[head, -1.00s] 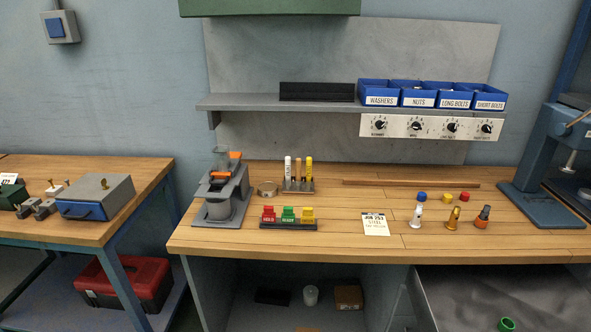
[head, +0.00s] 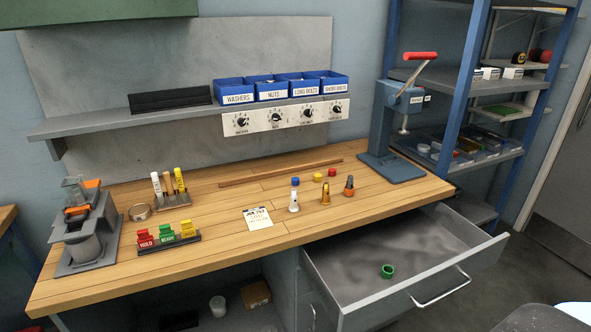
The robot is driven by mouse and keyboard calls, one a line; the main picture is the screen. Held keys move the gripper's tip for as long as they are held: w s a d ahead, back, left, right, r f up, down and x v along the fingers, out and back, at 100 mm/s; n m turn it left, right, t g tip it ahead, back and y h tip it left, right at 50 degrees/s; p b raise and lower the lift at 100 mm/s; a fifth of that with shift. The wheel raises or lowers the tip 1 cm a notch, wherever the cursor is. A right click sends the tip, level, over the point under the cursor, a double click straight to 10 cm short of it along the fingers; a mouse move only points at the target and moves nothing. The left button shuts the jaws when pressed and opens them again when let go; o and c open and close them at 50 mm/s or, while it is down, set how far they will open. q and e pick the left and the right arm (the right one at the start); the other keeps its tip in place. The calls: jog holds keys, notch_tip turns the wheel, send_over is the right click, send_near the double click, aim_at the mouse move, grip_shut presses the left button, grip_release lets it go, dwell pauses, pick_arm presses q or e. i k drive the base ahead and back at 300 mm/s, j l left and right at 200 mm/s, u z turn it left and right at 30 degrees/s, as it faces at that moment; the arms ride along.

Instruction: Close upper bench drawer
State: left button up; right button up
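The upper bench drawer (head: 340,295) is pulled out toward me at the right end of the wooden workbench. It is a grey metal drawer with a bar handle (head: 441,288) on its front. A small green ring-shaped or cup-like part (head: 387,271) sits inside on the drawer floor. A drawer front with a vertical-looking handle shows partly below it, at the left. Neither of my grippers is in view. A pale rounded shape at the bottom right edge seems to be part of my own right arm.
The workbench (head: 110,283) carries small bottles, coloured blocks, a card and a blue arbor press (head: 396,130). A shelf (head: 80,127) holds blue bins (head: 234,92). A blue rack (head: 465,100) stands behind at the right. Open floor (head: 540,262) lies right of the drawer.

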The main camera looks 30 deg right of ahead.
aim_at(430, 249)
jog(key=z, duration=1.75)
